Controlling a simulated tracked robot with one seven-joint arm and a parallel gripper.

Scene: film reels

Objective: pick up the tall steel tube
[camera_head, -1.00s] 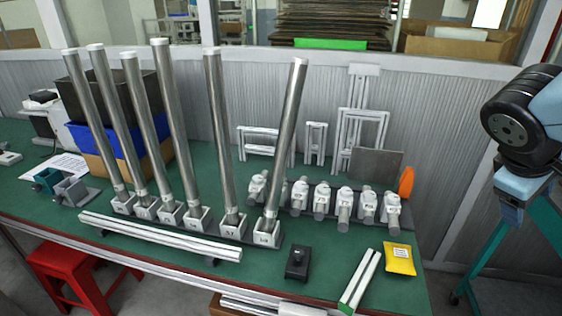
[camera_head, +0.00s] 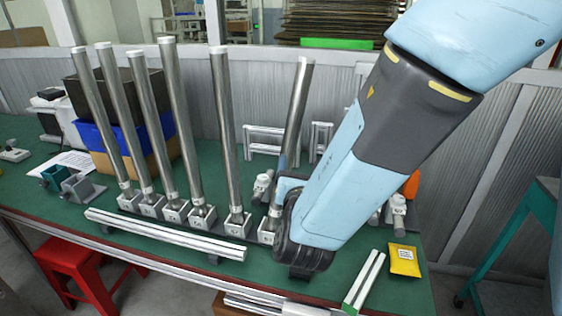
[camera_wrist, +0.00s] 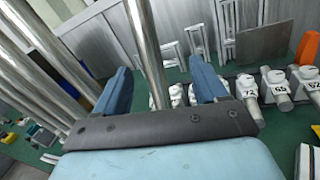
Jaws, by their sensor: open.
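Several tall steel tubes stand in a row in white sockets, including one third from the right (camera_head: 178,125) and one second from the right (camera_head: 224,130). The rightmost tube (camera_head: 298,105) leans right in the head view, and my arm hides part of its lower length. In the wrist view, a steel tube (camera_wrist: 143,45) stands between the two blue fingers of my gripper (camera_wrist: 160,72). The fingers are apart, with a visible gap on the tube's right side. In the head view, my arm mostly hides the gripper.
A white rail (camera_head: 165,236) lies in front of the tubes. Numbered white fittings (camera_wrist: 275,78) stand close right of my gripper. A yellow packet (camera_head: 404,261) and short rails (camera_head: 364,283) lie at the front right. Neighbouring tubes stand close on the left.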

